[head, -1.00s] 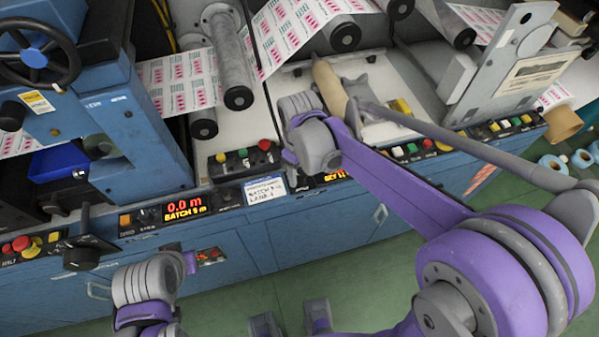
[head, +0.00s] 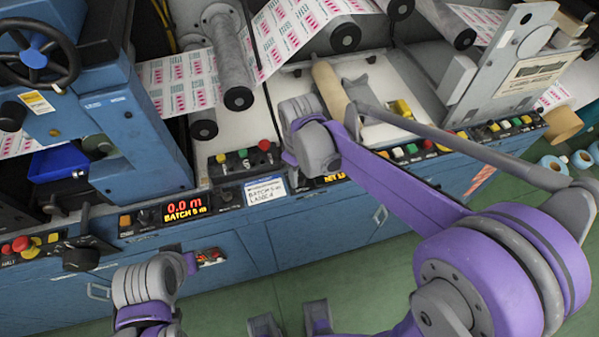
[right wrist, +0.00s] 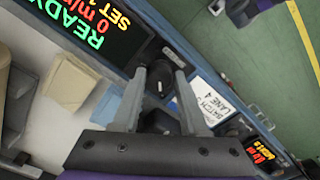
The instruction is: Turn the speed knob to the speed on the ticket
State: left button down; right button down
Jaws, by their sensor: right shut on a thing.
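In the right wrist view my right gripper (right wrist: 160,78) has its two fingers on either side of the black speed knob (right wrist: 158,90), closed on it, beside the lit display. The display (right wrist: 85,30) reads READY, 0 m/min and SET, with the set number cut off. The white ticket (right wrist: 207,105) lies just right of the fingers; BATCH and LANE 4 show, but I cannot read a speed on it. In the head view the ticket (head: 265,189) stands on the blue front panel, and my right wrist hides the knob and gripper fingers.
A batch counter (head: 186,210) reading 0.0 m is left of the ticket. A button box (head: 243,160) stands above it, and a row of coloured buttons (head: 420,148) is to the right. A black lever (head: 82,250) projects at the left. Green floor lies in front.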

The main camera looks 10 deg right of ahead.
aim_at(300, 176)
jog(key=shift+m, duration=2.8)
jog(key=c, duration=0.7)
grip_release()
notch_tip(300, 176, up, 11)
jog(key=shift+f, duration=0.1)
